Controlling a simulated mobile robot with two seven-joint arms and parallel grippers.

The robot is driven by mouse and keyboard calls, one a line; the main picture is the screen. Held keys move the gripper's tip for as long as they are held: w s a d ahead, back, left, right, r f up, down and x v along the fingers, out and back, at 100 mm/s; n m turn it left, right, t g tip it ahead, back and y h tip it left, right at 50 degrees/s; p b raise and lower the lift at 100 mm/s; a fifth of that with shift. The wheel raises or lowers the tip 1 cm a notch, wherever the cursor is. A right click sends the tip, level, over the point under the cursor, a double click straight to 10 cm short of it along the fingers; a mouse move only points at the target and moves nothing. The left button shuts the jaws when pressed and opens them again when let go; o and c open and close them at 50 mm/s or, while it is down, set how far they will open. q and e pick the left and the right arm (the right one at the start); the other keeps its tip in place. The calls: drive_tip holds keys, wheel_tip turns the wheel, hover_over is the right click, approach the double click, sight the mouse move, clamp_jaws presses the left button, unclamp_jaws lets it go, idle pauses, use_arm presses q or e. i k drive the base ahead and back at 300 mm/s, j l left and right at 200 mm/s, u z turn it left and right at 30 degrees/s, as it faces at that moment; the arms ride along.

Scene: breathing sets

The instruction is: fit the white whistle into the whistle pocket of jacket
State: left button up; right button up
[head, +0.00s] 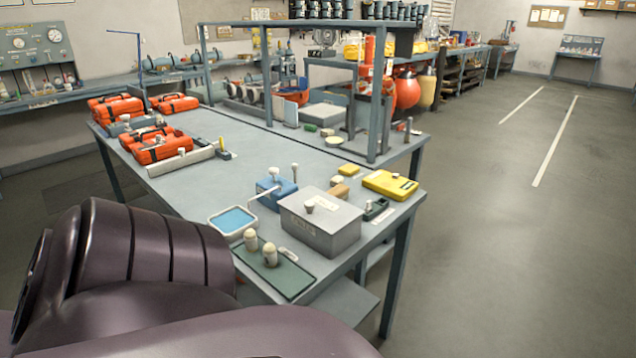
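Orange folded jackets lie at the far left end of the grey table; the nearest (163,150) is behind a low pale rail (182,160). Others lie farther back, one at the left (115,109) and one to its right (176,104). Small pale pieces sit on or beside the jackets, too small to tell whether one is the white whistle. I cannot make out a whistle pocket. Neither of my grippers is in view; a large dark purple link of my own arm fills the lower left and hides part of the table's near side.
The table's near end holds a blue-lined tray (233,221), a green mat (287,275) with two pale-topped pegs, a grey box (320,228), a blue block (277,194) and a yellow case (390,185). A grey frame (375,110) stands along the table. The middle tabletop is mostly clear; open floor lies right.

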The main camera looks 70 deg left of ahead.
sight(142, 143)
drive_tip(key=i+u, duration=0.15)
drive_tip(key=u, duration=0.25)
drive_tip(key=i+l+u, duration=0.15)
drive_tip(key=u, duration=0.3)
drive_tip(key=i+l+u, duration=0.1)
drive_tip(key=u, duration=0.3)
